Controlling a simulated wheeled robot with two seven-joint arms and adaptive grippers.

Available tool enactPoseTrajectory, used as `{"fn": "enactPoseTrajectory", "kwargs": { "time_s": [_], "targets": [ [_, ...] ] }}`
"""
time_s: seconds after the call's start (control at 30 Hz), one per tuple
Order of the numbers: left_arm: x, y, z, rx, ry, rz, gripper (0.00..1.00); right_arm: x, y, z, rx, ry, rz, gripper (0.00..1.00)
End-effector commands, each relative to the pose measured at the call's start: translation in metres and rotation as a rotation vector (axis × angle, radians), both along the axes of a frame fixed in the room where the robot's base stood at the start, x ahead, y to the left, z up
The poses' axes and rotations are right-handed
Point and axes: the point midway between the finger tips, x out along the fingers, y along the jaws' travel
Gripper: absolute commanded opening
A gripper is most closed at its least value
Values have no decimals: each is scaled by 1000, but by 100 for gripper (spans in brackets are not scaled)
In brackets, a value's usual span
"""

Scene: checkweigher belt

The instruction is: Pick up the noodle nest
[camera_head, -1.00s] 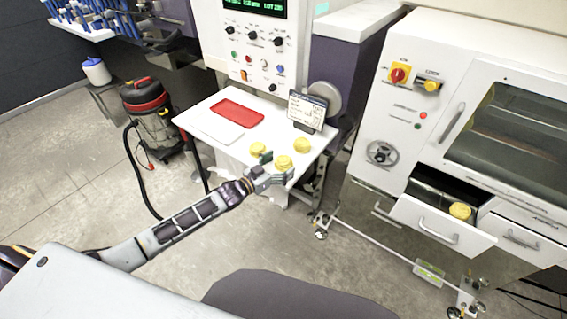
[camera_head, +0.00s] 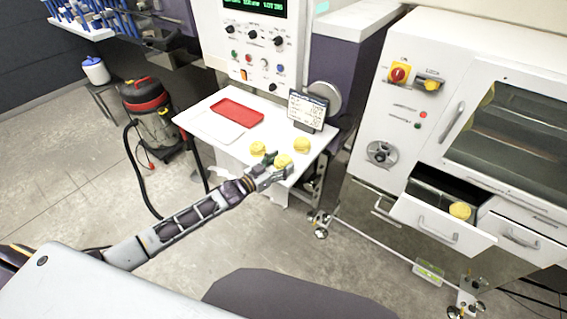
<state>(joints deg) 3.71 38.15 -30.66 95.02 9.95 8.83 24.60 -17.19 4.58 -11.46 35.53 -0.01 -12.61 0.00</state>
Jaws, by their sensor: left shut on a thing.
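Three yellow noodle nests are at the front of the white table. One nest (camera_head: 283,160) is at the front edge, and my left gripper (camera_head: 277,165) is shut on it, partly covering its near side. A second nest (camera_head: 258,148) sits just behind and left of the gripper. A third nest (camera_head: 302,145) sits to the right, apart from the gripper. Another yellow nest (camera_head: 460,210) lies in the open drawer (camera_head: 425,222) of the white cabinet. I cannot tell whether the gripped nest touches the table. My right gripper is not in view.
The white table (camera_head: 215,128) also carries a red tray (camera_head: 237,113), a white board beside it and a small sign (camera_head: 307,110). A control panel (camera_head: 255,50) stands behind. The white cabinet (camera_head: 400,125) is at right, its drawer jutting out. A vacuum cleaner (camera_head: 150,110) stands left.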

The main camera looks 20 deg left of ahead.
Motion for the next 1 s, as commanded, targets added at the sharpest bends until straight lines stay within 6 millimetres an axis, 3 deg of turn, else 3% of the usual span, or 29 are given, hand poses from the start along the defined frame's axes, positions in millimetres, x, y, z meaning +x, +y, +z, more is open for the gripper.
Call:
{"fn": "enactPoseTrajectory", "kwargs": {
  "time_s": [0.47,1.0],
  "targets": [
    [0,0,9,-1,-2,0,39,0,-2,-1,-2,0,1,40],
    [0,0,74,1,-4,-1,39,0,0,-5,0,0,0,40]
  ]
}}
